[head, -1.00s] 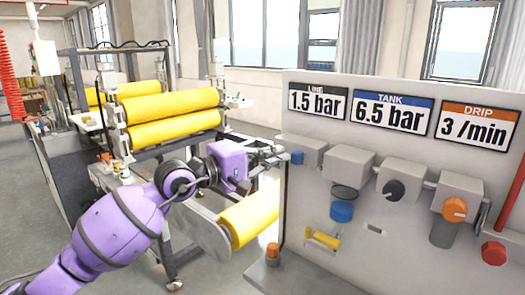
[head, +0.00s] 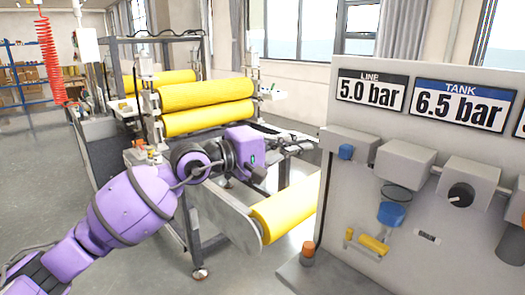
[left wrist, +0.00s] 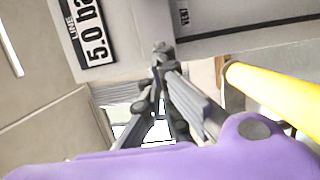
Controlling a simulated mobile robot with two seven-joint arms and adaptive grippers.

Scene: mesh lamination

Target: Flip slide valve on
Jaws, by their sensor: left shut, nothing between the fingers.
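The grey valve panel (head: 345,225) stands at the right of the head view. I cannot tell for sure which part is the slide valve. My left gripper (head: 303,144) is shut and empty, just left of the panel edge and the blue part. In the left wrist view its fingertips (left wrist: 163,50) meet near the panel's underside or edge, by a VENT label (left wrist: 183,16). My right gripper is not in view.
The TANK display (head: 462,104) reads 6.5 bar. A black knob (head: 460,195), a blue cup (head: 391,214) and a yellow handle (head: 373,244) are on the panel. A machine with yellow rollers (head: 207,93) stands behind my left arm; a lower yellow roller (head: 285,214) lies beneath the gripper.

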